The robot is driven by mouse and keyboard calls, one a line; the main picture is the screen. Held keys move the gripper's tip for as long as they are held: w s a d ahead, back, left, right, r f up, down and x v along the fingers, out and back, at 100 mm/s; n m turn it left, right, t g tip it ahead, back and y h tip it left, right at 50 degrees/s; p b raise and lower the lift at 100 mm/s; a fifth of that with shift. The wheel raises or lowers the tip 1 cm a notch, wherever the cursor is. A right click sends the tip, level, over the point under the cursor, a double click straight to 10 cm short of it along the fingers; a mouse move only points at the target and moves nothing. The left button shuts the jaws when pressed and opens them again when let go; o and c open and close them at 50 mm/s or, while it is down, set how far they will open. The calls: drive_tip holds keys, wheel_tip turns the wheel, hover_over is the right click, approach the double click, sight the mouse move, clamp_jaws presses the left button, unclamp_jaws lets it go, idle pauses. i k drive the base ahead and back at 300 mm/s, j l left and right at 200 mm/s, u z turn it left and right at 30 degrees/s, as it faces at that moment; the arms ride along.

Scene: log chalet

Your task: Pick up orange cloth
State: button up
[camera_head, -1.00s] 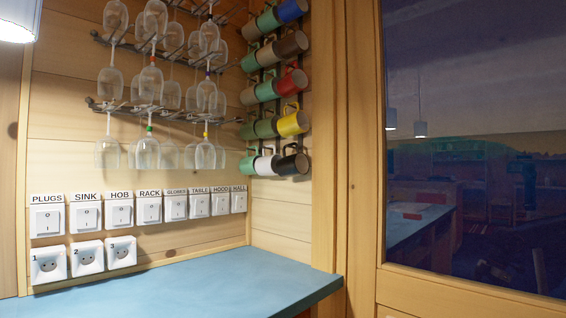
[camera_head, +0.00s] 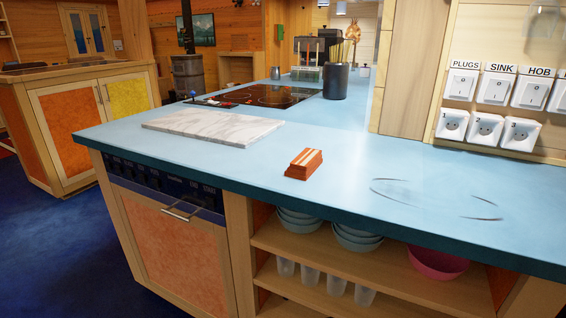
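A small folded orange cloth (camera_head: 304,164) with pale stripes lies on the blue countertop (camera_head: 340,186), near its front edge. It is to the right of a marble board (camera_head: 213,129) and apart from it. Nothing covers the cloth. My gripper does not show in the head view.
A hob (camera_head: 265,96) and a black utensil pot (camera_head: 336,82) stand farther back. Open shelves below hold blue bowls (camera_head: 357,238), cups (camera_head: 336,284) and a pink bowl (camera_head: 438,263). Blue floor (camera_head: 75,240) lies clear at left. Sockets (camera_head: 486,128) line the right wall.

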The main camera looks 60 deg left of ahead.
sight(305, 164)
drive_tip(key=u, duration=1.9)
